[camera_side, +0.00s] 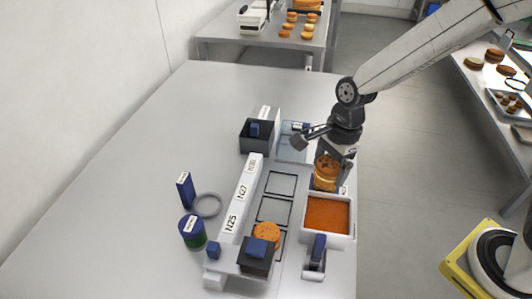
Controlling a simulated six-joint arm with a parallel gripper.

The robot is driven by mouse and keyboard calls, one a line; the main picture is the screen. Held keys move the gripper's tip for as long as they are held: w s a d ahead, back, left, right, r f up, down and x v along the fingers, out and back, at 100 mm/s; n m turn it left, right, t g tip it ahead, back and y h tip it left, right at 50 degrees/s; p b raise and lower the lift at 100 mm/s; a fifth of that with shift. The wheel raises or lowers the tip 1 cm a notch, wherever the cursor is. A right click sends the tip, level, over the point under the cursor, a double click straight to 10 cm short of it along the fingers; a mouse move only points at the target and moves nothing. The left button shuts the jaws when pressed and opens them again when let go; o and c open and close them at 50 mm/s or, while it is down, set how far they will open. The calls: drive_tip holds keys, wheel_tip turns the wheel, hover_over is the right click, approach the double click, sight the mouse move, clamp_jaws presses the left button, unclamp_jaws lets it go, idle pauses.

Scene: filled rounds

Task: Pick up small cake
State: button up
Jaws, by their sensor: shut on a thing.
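My gripper (335,168) points down near the right edge of the table. It is shut on a small cake (325,172), a round orange-brown layered piece with a pale band. The fingers partly cover the cake. I cannot tell whether the cake is clear of the surface under it. Another round orange cake (266,232) sits at the near end of the row of dark square outlines, beside a dark box.
A white tray with an orange filling (327,214) is just in front of my gripper. A long white labelled bar (240,195), dark boxes (257,262), a grey ring (207,205) and a blue-green jar (192,231) stand to the left. The table's far left is clear.

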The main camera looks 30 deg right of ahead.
drive_tip(key=shift+s+d+r, duration=0.1)
drive_tip(key=shift+s+r, duration=0.1)
drive_tip(key=shift+s, duration=0.3)
drive_tip(key=shift+w, duration=0.1)
idle(0.3)
drive_tip(key=shift+w+d, duration=0.25)
drive_tip(key=shift+w, duration=0.25)
drive_tip(key=w+d+f, duration=0.2)
drive_tip(key=w+d, duration=1.2)
drive_tip(key=w, duration=0.1)
drive_tip(key=shift+w+d+f, duration=0.15)
drive_tip(key=shift+w+f, duration=0.1)
drive_tip(key=shift+f, duration=0.1)
drive_tip(key=shift+f, duration=0.1)
drive_tip(key=shift+f, duration=4.9)
drive_tip(key=shift+f, duration=0.2)
